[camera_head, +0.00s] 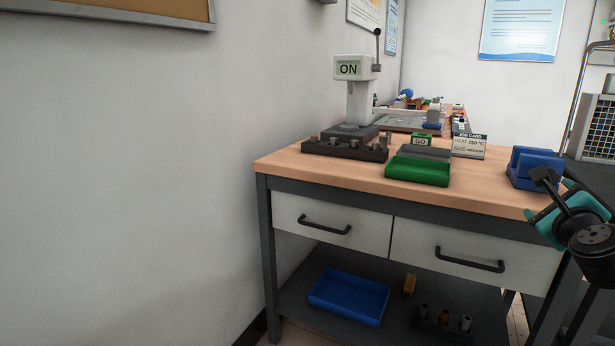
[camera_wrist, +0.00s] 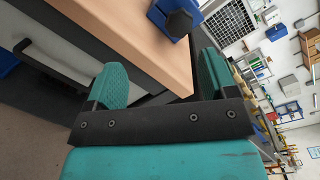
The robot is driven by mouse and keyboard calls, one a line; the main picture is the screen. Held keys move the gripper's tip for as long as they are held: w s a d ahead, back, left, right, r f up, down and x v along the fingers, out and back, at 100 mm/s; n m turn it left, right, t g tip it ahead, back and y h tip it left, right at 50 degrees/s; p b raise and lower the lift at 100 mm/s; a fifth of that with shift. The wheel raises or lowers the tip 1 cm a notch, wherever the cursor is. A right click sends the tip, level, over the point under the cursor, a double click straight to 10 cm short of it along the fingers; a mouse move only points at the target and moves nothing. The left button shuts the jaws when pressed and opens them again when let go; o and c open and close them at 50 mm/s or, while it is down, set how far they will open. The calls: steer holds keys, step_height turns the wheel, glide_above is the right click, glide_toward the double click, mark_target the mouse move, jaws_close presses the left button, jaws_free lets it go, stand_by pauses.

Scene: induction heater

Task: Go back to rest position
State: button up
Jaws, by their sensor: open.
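My gripper (camera_head: 566,210) is at the right edge of the head view, by the front right corner of the workbench (camera_head: 290,165). In the wrist view my gripper (camera_wrist: 160,85) shows two teal fingers spread wide apart, with nothing between them but a view of the bench edge. The induction heater (camera_head: 358,95) stands at the back left of the bench, a white press-like body with an "ON" sign and a lever on top. A blue holder (camera_head: 530,166) sits on the bench close to my gripper and also shows in the wrist view (camera_wrist: 165,15).
A green tray (camera_head: 418,172), a job card (camera_head: 468,147) and a dark rack (camera_head: 345,150) stand on the bench. Two drawers (camera_head: 330,223) are shut. A blue bin (camera_head: 348,296) lies on the lower shelf. Bare wall and open space lie to the left.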

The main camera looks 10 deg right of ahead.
steer(key=w+a+n+y, duration=0.2)
steer(key=a+n+y, duration=0.3)
steer(key=a+n, duration=0.3)
steer(key=w+a+n+y, duration=0.2)
steer(key=a+n+y, duration=0.35)
steer(key=a, duration=0.55)
steer(key=s+a+f+n+g+y, duration=0.1)
steer(key=s+a+n+g+y, duration=0.35)
steer(key=a+n, duration=0.6)
steer(key=s+a+n+g+h, duration=0.1)
steer(key=s+a+n+g, duration=0.25)
steer(key=s+n, duration=0.2)
steer(key=s+a+f+n+g, duration=0.1)
steer(key=s+a+n+g, duration=0.25)
steer(key=s, duration=0.35)
steer(key=s+a+n+g+h, duration=0.1)
steer(key=s+a+n+g, duration=0.25)
steer(key=s+n, duration=0.3)
step_height(320, 180, up, 21)
steer(key=d+m+p, duration=0.1)
steer(key=p, duration=2)
steer(key=shift+p, duration=0.3)
steer(key=shift+c, duration=0.3)
